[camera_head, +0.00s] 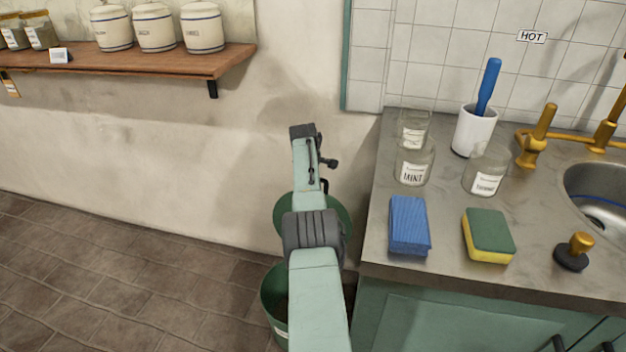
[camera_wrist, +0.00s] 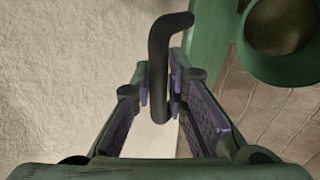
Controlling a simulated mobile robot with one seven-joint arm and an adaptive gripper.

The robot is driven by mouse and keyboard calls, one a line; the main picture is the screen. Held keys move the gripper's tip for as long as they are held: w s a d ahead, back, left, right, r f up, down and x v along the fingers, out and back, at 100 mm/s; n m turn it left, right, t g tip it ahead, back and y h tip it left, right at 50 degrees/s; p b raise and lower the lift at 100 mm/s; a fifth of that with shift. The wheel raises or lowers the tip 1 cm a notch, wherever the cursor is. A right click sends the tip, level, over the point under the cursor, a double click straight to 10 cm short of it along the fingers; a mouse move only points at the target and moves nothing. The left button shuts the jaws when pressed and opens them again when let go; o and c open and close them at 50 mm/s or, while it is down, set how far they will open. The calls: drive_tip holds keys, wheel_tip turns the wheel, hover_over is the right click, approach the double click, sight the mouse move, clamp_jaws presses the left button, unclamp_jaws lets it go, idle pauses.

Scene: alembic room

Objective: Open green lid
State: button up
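The green lid (camera_head: 283,214) stands raised and tilted toward the wall above the green bin (camera_head: 272,312), partly hidden by my arm. In the wrist view the lid (camera_wrist: 216,65) is a green strip seen nearly edge-on, and the bin (camera_wrist: 258,62) shows its round open mouth at the upper right. A dark bent handle (camera_wrist: 159,60) rises between my gripper's fingers. My gripper (camera_wrist: 160,85) has its fingertips close against both sides of the handle and looks shut on it.
A counter (camera_head: 450,270) stands right of the bin, holding glass jars (camera_head: 413,165), a blue sponge (camera_head: 409,225) and a green-yellow sponge (camera_head: 488,235). The wall is close behind the lid. A wooden shelf (camera_head: 140,62) hangs at upper left. The tiled floor left of the bin is clear.

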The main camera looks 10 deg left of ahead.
drive_tip(key=o, duration=0.4)
drive_tip(key=shift+r, duration=0.15)
drive_tip(key=shift+r, duration=0.25)
drive_tip(key=v, duration=1.1)
drive_tip(key=shift+s, duration=0.2)
